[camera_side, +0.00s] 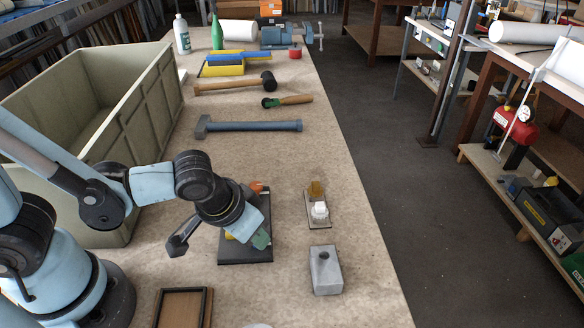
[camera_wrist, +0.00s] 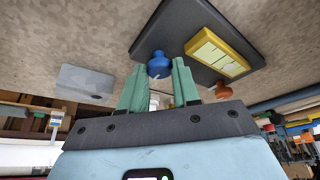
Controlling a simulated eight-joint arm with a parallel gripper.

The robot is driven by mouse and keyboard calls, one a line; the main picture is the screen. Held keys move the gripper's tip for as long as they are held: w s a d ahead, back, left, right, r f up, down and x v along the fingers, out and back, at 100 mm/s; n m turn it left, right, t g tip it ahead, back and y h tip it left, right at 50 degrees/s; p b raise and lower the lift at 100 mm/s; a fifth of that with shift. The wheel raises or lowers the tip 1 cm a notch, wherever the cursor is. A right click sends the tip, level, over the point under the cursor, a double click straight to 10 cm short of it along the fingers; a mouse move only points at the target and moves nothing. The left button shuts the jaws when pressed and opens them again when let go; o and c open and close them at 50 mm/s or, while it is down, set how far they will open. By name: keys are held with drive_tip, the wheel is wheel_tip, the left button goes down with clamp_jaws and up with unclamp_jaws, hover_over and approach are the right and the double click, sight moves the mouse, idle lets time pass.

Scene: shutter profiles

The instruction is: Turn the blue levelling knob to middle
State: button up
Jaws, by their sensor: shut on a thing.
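The blue levelling knob (camera_wrist: 158,64) shows in the wrist view, near the edge of a dark base plate (camera_wrist: 183,22). My gripper (camera_wrist: 158,76) has its two green fingers on either side of the knob, shut on it. In the side view my gripper (camera_side: 260,239) reaches down over the dark plate (camera_side: 246,256), and the blue knob is hidden behind it. A yellow block (camera_wrist: 218,53) sits on the plate, with an orange knob (camera_wrist: 223,91) at the plate's other end. The orange knob also shows in the side view (camera_side: 255,187). I cannot read the knob's setting.
A blue hammer (camera_side: 250,125) lies further back. A large crate (camera_side: 125,115) stands left.

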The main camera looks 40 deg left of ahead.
drive_tip(key=o, duration=1)
drive_tip(key=shift+o, duration=0.2)
drive_tip(key=v, duration=1.2)
drive_tip(key=shift+r, duration=0.1)
drive_tip(key=shift+w+a, duration=0.1)
drive_tip(key=shift+w, duration=0.05)
drive_tip(key=w+a+t, duration=0.2)
drive_tip(key=w+a, duration=0.4)
drive_tip(key=a, duration=0.5)
drive_tip(key=shift+w+a+f+t, duration=0.2)
drive_tip(key=shift+a+f+t, duration=0.1)
drive_tip(key=shift+a, duration=0.1)
